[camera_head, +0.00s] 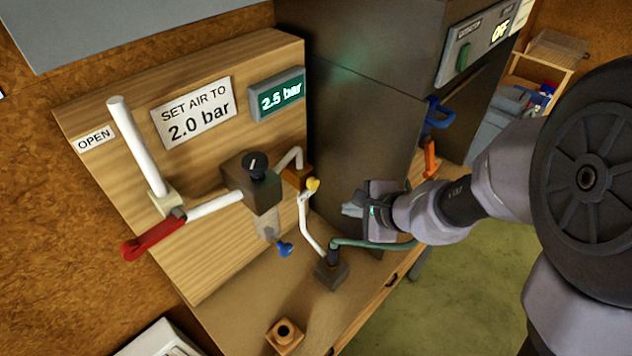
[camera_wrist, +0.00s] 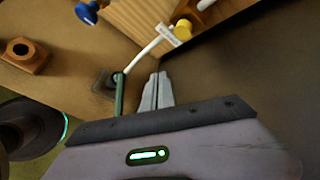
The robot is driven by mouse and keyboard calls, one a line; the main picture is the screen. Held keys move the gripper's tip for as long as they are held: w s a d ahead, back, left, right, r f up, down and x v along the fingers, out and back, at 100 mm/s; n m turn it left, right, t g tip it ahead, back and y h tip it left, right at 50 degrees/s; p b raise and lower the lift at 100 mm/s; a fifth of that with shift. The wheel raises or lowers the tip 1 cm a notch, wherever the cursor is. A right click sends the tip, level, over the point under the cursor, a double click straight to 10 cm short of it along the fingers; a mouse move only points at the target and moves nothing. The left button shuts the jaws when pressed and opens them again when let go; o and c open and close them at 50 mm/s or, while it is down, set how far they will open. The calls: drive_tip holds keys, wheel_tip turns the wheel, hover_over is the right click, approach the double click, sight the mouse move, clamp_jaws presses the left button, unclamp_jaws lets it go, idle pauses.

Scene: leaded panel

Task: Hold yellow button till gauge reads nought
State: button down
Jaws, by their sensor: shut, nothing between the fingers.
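The yellow button (camera_head: 313,185) sits on the end of a small fitting on the wooden panel, below the gauge. It also shows at the top of the wrist view (camera_wrist: 183,28). The gauge (camera_head: 277,95) is a green display that reads 2.5 bar. My gripper (camera_head: 347,210) is to the right of the yellow button and apart from it, in front of the dark cabinet. In the wrist view its fingers (camera_wrist: 156,92) are together and empty, pointing toward the button's side of the panel.
A sign (camera_head: 195,112) reads "SET AIR TO 2.0 bar". A black knob (camera_head: 255,165), red lever (camera_head: 152,236) and blue tap (camera_head: 285,250) are on the panel. A green hose (camera_head: 375,243) runs beneath my gripper. The dark cabinet (camera_head: 362,110) stands close behind it.

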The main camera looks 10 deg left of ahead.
sight(313, 184)
drive_tip(key=w+a, duration=0.4)
drive_tip(key=a, duration=0.1)
drive_tip(key=shift+a, duration=0.15)
idle(1.9)
drive_tip(key=shift+w+a, duration=0.3)
drive_tip(key=shift+a, duration=0.05)
drive_tip(key=shift+w+a, duration=0.35)
drive_tip(key=shift+a, duration=0.05)
idle(3.5)
drive_tip(key=shift+d, duration=0.1)
drive_tip(key=shift+s+d+b, duration=0.55)
drive_tip(key=shift+s+d, duration=0.05)
drive_tip(key=shift+d, duration=0.05)
